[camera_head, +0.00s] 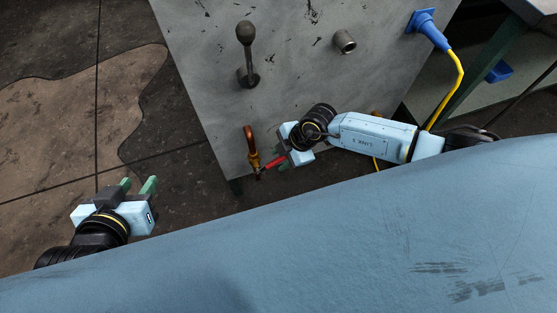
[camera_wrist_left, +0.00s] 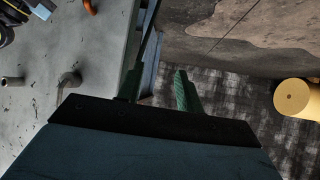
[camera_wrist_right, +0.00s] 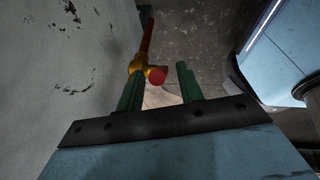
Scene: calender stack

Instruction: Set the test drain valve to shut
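The drain valve (camera_head: 256,163) is a brass body under a copper-coloured bent pipe (camera_head: 249,138) at the grey panel's lower edge. Its red handle (camera_head: 275,162) points right and slightly up, towards my right gripper (camera_head: 291,168). In the right wrist view, the valve's brass body (camera_wrist_right: 137,67) is by the left finger and the round red handle end (camera_wrist_right: 157,75) faces the camera. My right gripper's fingers (camera_wrist_right: 160,80) are apart, with a gap between the red end and the right finger; contact with the left finger is unclear. My left gripper (camera_head: 138,185) is open and empty, left of the panel.
The grey panel (camera_head: 200,50) carries a black-knobbed lever (camera_head: 246,50), a pipe stub (camera_head: 344,41) and a blue plug (camera_head: 428,28) with a yellow cable (camera_head: 452,88). A yellow cylinder (camera_wrist_left: 297,97) shows in the left wrist view. Floor left of the panel is clear.

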